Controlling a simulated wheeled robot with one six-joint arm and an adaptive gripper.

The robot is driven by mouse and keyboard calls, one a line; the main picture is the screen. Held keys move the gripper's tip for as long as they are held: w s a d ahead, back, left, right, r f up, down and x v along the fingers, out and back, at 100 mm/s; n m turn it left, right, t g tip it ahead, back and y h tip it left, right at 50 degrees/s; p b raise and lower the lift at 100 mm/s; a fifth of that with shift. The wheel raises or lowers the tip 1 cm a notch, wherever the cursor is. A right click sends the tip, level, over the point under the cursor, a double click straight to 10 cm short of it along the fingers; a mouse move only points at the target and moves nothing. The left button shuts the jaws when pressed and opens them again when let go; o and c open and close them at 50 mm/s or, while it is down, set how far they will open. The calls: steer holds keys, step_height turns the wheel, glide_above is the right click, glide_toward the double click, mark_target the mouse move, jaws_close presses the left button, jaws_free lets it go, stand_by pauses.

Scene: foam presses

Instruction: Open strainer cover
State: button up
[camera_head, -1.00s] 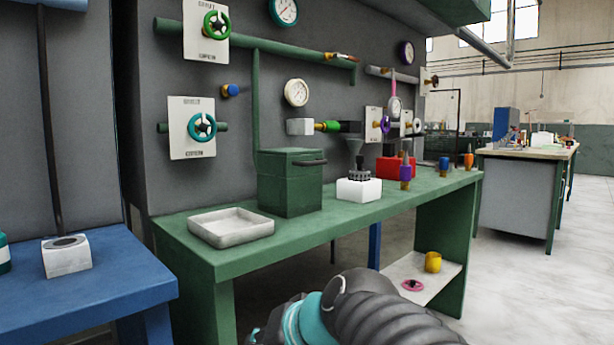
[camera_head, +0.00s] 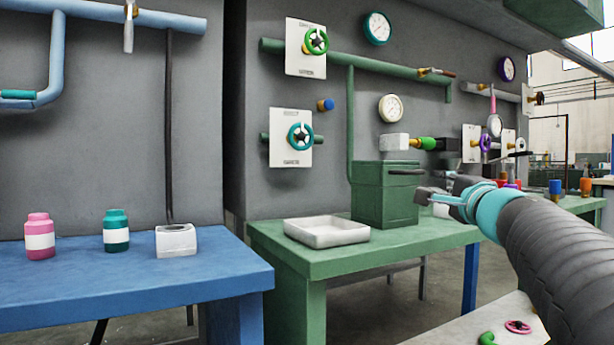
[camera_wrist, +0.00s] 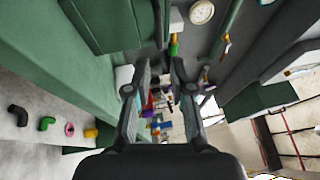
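A dark green box (camera_head: 384,195) with a lid stands on the green table, closed; it seems to be the strainer. Its cover (camera_head: 378,173) has a dark bar handle (camera_head: 406,172) sticking out to the right. My gripper (camera_head: 428,194) is to the right of the box in the head view, at about the height of its upper part. I cannot tell whether it touches the box. In the wrist view my gripper (camera_wrist: 159,70) has its two fingers apart with nothing between them. The box (camera_wrist: 110,25) shows at the top left there.
A pale tray (camera_head: 326,232) sits left of the box on the green table (camera_head: 300,264). A pipe fitting with a green part (camera_head: 428,143) juts from the wall above the box. Gauges and valve wheels line the wall. A blue table (camera_head: 130,285) with jars stands at left.

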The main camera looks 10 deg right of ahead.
mark_target(414, 173)
steer(key=w, duration=0.4)
steer(key=w+r+p, duration=0.1)
steer(key=w, duration=0.3)
steer(key=w+r, duration=0.1)
steer(key=w, duration=0.3)
steer(key=shift+w+d+p, duration=0.2)
steer(key=shift+d+p, duration=0.05)
steer(key=shift+p, duration=0.05)
steer(key=shift+c, duration=0.2)
jaws_close()
